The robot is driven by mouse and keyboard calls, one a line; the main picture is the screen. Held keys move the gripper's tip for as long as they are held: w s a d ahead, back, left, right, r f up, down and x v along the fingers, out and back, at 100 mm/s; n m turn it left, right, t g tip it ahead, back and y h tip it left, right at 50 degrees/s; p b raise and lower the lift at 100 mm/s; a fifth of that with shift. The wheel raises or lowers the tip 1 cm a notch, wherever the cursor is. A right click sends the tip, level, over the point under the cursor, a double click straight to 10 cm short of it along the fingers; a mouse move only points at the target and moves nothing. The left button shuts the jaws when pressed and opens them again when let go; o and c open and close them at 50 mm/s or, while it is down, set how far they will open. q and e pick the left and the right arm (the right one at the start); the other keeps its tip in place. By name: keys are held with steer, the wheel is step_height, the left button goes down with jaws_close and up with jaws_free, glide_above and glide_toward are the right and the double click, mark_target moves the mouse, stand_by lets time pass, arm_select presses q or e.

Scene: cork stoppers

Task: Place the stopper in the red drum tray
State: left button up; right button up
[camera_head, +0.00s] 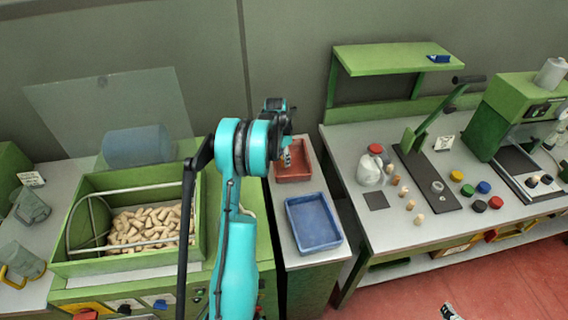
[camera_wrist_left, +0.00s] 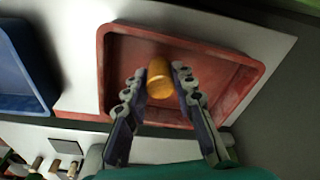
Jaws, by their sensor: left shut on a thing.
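The red tray (camera_head: 304,171) sits at the back of the narrow middle stand, and it fills the left wrist view (camera_wrist_left: 246,81). My left gripper (camera_head: 286,158) is over the tray, reaching in from the front left. In the left wrist view my left gripper (camera_wrist_left: 160,84) is shut on a tan cork stopper (camera_wrist_left: 159,79), held between its fingertips above the tray's floor. The exact gap to the floor cannot be told. In the head view the held stopper cannot be made out. My right gripper is not in view.
A blue tray (camera_head: 304,203) stands in front of the red one. A green bin (camera_head: 72,245) with many corks (camera_head: 147,226) is at left. The right bench (camera_head: 350,200) holds a red-capped bottle (camera_head: 371,170), several standing stoppers, coloured caps and a lever press (camera_head: 428,150).

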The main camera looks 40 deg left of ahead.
arm_select(q)
step_height(320, 180, down, 2)
steer(key=shift+f, duration=0.1)
steer(key=shift+f+b, duration=0.2)
steer(key=shift+b, duration=0.15)
steer(key=o, duration=0.7)
steer(key=shift+r, duration=0.15)
